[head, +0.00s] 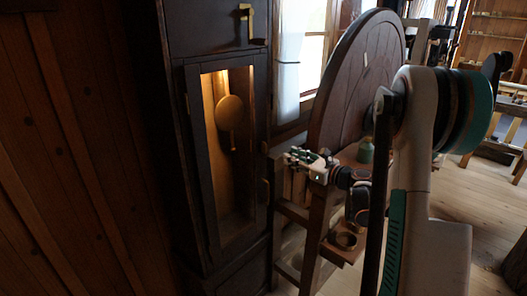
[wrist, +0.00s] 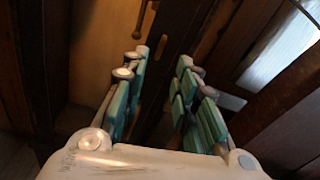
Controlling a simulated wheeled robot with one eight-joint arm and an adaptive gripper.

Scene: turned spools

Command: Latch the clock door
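The tall dark wooden clock stands at left centre in the head view. Its narrow door (head: 209,165) has a glazed opening, with a round brass pendulum (head: 230,109) lit inside. The door looks close to the case, but I cannot tell whether it is fully shut. A small brass-coloured piece (head: 265,190) sits at the door's right edge; I cannot tell whether it is the latch. My gripper (head: 294,158) is right of the door, pointing left towards it. In the wrist view my gripper (wrist: 166,62) is open, with teal pads apart and dark wood beyond them.
A bent brass fitting (head: 247,22) is on the clock's upper part. A large round wooden wheel (head: 355,75) on a wooden frame stands close right of my gripper. Open floor (head: 478,205) lies right.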

